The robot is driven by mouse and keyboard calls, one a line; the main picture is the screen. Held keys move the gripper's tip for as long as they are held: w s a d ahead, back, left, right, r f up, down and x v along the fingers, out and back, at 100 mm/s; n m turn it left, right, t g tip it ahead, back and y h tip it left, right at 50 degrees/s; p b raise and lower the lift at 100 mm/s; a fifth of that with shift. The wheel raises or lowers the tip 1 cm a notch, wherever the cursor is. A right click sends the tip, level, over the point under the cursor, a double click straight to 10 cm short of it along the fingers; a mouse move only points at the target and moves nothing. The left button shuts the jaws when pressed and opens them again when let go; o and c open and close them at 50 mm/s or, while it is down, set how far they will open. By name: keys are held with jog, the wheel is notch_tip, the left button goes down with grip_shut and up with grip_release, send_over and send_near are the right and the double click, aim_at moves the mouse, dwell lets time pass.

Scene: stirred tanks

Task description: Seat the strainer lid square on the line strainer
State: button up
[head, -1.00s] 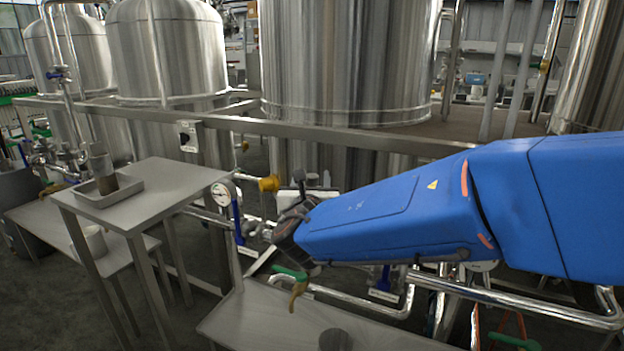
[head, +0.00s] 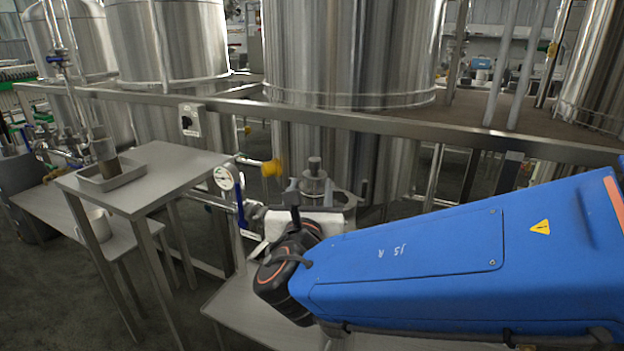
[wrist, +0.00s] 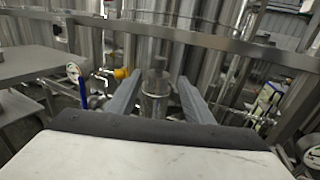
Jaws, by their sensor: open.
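A metal lid with an upright knob (head: 314,166) shows at the top of the round metal line strainer (head: 318,186), just beyond my gripper in the head view. I cannot tell whether the lid sits square. In the wrist view a shiny upright cylinder with a narrower top (wrist: 156,100) stands between the two grey fingers, seemingly the same lid and strainer. My gripper (wrist: 161,80) is open, with a finger on each side of it and no clear contact.
A pressure gauge (head: 227,177) with a blue handle and a yellow fitting (head: 271,168) stand left of the strainer. A steel rail (head: 400,119) crosses behind, before large tanks. A side table (head: 165,165) at left holds a tray (head: 110,178) with a brownish cylinder.

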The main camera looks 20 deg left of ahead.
jog(key=shift+v, duration=1.5)
